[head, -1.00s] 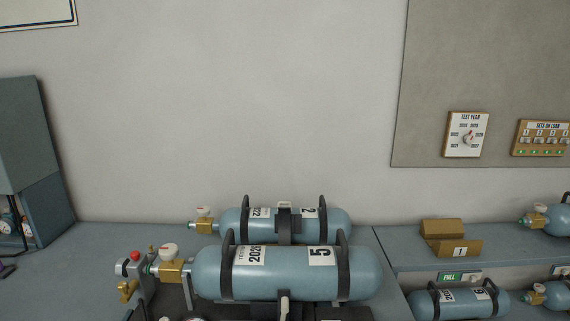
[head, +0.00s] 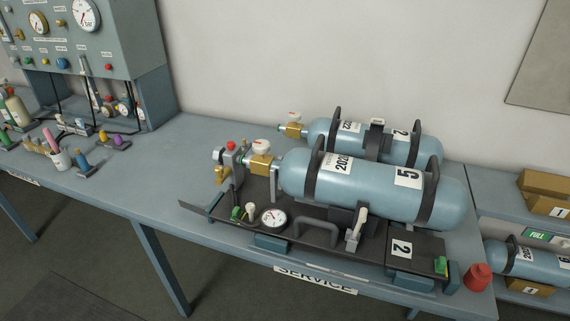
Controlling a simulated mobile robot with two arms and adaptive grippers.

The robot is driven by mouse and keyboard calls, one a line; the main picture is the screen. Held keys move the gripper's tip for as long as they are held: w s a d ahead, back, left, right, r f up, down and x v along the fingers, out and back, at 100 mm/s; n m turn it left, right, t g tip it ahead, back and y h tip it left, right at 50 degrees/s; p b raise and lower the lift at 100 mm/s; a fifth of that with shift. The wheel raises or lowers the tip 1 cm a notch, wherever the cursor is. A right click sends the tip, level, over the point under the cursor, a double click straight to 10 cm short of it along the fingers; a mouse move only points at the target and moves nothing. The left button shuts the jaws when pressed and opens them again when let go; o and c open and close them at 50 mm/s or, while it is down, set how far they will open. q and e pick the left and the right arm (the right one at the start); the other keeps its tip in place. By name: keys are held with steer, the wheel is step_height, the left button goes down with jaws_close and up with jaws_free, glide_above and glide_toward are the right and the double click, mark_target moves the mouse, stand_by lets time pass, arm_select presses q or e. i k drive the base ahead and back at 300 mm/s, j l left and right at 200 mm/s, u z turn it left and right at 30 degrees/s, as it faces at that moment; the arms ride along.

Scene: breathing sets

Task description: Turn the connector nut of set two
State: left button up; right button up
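Set two is a dark backplate (head: 318,237) with a white label "2" (head: 402,249), lying on the service bench. A blue cylinder (head: 375,185) marked 5 and 2029 lies strapped on it. At its left end is a brass valve (head: 262,168) with a white and red knob (head: 261,147). Left of the valve, a small connector nut (head: 246,162) sits between it and a grey block (head: 230,160) with a red top. The nut is small, and I cannot tell how tight it is. Neither of my grippers is in view.
A second blue cylinder (head: 374,140) lies behind. A gauge (head: 273,218) and handle (head: 318,230) are on the plate's near side. A red cap (head: 478,277) stands at the bench's right front. A gauge panel (head: 90,45) stands left.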

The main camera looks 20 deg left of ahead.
mark_target(217, 157)
steer(key=i+j+z, duration=0.15)
steer(key=j, duration=0.85)
steer(key=i+j+z, duration=0.2)
steer(key=j, duration=0.8)
steer(key=j+z, duration=0.15)
steer(key=j, duration=0.85)
steer(key=i, duration=0.1)
